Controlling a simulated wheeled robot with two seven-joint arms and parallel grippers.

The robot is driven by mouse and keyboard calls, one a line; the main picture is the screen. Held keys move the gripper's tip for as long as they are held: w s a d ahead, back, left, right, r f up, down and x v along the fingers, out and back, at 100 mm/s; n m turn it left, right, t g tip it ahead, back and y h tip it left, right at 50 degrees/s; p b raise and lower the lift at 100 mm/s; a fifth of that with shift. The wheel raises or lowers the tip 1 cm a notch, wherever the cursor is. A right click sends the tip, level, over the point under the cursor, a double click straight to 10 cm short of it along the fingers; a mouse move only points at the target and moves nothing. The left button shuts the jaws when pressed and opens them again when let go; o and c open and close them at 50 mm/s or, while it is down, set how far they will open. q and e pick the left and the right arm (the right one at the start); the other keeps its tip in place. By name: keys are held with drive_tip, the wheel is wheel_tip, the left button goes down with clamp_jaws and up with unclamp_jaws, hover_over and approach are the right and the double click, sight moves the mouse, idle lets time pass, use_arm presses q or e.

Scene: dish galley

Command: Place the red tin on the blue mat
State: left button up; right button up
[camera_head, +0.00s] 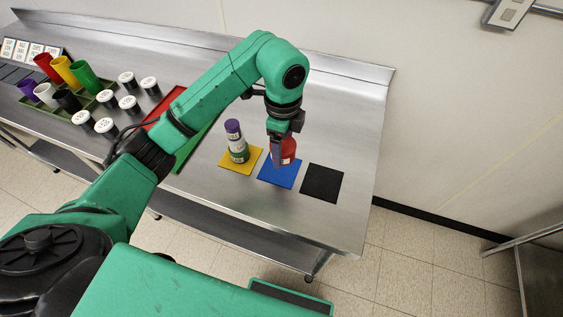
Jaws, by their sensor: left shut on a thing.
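The red tin (289,151) is upright over the blue mat (280,175) in the head view. My left gripper (279,150) points down and is shut on the red tin, hiding part of it. The tin's base appears at the blue mat's upper part; I cannot tell whether it touches the mat. My right gripper is not in view.
A yellow mat (239,167) with a purple-capped can (236,142) lies just left of the blue mat. An empty black mat (322,183) lies to the right. Several white-lidded jars (149,86) and coloured cups (84,76) stand at the left. The metal counter (345,135) is clear at the right.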

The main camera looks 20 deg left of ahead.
use_arm(q)
drive_tip(key=f, duration=0.1)
drive_tip(key=a+f+p, duration=0.1)
drive_tip(key=f, duration=0.1)
drive_tip(key=shift+a, duration=0.15)
drive_tip(key=f, duration=0.2)
drive_tip(key=shift+s+d+f+p, duration=0.1)
drive_tip(key=shift+d+f+p, duration=0.1)
drive_tip(key=shift+f+p, duration=0.1)
drive_tip(key=shift+d+f, duration=0.1)
drive_tip(key=shift+d, duration=0.05)
drive_tip(key=shift+f, duration=0.25)
drive_tip(key=o, duration=1.5)
drive_tip(key=shift+r, duration=0.1)
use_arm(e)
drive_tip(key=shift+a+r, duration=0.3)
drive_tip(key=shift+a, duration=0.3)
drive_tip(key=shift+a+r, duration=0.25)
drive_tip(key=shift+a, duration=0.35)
use_arm(q)
drive_tip(key=shift+r, duration=0.1)
